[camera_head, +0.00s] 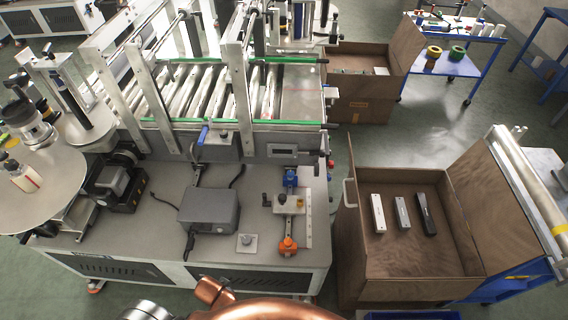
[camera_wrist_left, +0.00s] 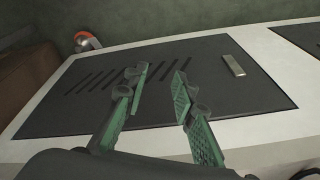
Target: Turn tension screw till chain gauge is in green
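The labelling machine's base (camera_head: 105,245) has an orange knob (camera_head: 288,246) at the front end of a small slide mechanism, with a blue part (camera_head: 291,178) behind it. The knob may be the tension screw; I cannot tell for sure. A pale scale strip (camera_head: 308,215) lies beside it. A small dark display (camera_head: 283,150) sits on the conveyor's side. No green gauge zone can be made out. My left gripper (camera_wrist_left: 160,75) is open and empty, its green fingers apart before a dark slotted cabinet panel (camera_wrist_left: 215,95). My right gripper is not in view.
A grey box (camera_head: 209,208) with cables stands on the base. An open brown crate (camera_head: 365,260) with several tools inside is to the right. My copper-coloured arm (camera_head: 270,308) crosses the bottom edge. A foot with orange (camera_wrist_left: 87,41) shows beyond the panel.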

